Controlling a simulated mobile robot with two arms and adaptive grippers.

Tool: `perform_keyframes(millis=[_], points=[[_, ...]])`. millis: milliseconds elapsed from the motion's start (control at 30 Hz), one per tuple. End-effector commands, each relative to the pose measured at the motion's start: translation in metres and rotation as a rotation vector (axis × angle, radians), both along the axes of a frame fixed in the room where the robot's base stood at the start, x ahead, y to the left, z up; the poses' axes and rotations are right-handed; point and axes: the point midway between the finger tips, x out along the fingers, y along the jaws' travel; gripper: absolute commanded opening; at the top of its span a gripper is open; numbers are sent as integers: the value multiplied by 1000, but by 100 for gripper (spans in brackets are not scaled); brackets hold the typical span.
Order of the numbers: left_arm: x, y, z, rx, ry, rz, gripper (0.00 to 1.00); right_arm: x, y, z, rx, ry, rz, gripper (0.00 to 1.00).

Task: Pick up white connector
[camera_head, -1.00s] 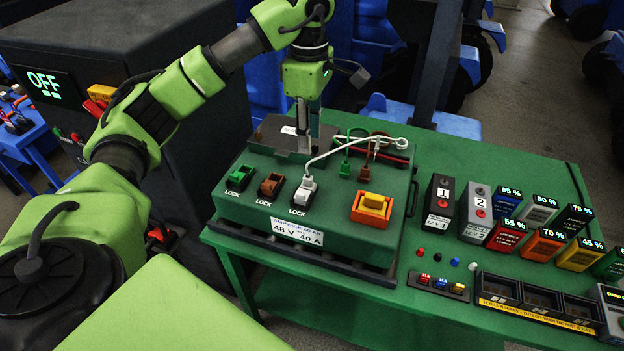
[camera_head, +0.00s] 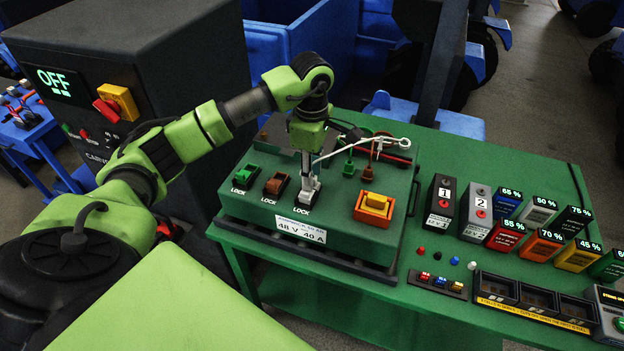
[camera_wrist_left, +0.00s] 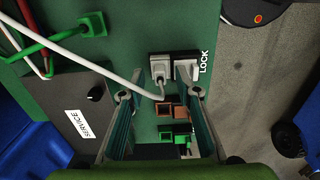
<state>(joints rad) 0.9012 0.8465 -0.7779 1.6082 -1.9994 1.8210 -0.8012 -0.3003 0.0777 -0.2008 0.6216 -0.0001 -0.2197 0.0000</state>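The white connector (camera_wrist_left: 159,68) sits at the white LOCK socket (camera_wrist_left: 187,70) on the green box, with a white cable (camera_wrist_left: 100,70) running from it. In the head view the white socket (camera_head: 304,194) is the rightmost of the three LOCK sockets, and my gripper largely covers the connector. My left gripper (camera_head: 309,176) points down just above it. In the left wrist view the gripper (camera_wrist_left: 158,98) has its two fingers wide apart with nothing held between them, and the connector shows just past the fingertips. My right gripper is not in view.
Green (camera_head: 245,177) and brown (camera_head: 275,185) LOCK sockets lie left of the white one. Green (camera_head: 349,168) and red-brown (camera_head: 368,174) connectors with cables stand behind. Batteries (camera_head: 505,235) crowd the table's right side.

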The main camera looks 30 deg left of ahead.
Motion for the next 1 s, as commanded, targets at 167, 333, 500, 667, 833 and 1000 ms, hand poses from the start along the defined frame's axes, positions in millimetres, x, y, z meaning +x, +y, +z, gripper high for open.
perform_keyframes(millis=[167,333,500,667,833,1000], points=[[0,0,0,0,0,0,25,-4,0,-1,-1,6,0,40],[0,0,0,0,0,0,3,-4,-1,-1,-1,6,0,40],[0,0,0,0,0,0,3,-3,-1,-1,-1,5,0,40],[0,0,1,0,-1,0,3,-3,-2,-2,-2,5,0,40],[1,0,9,1,-4,-1,3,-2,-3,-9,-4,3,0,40],[1,-2,32,0,-7,-2,3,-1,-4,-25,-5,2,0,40]])
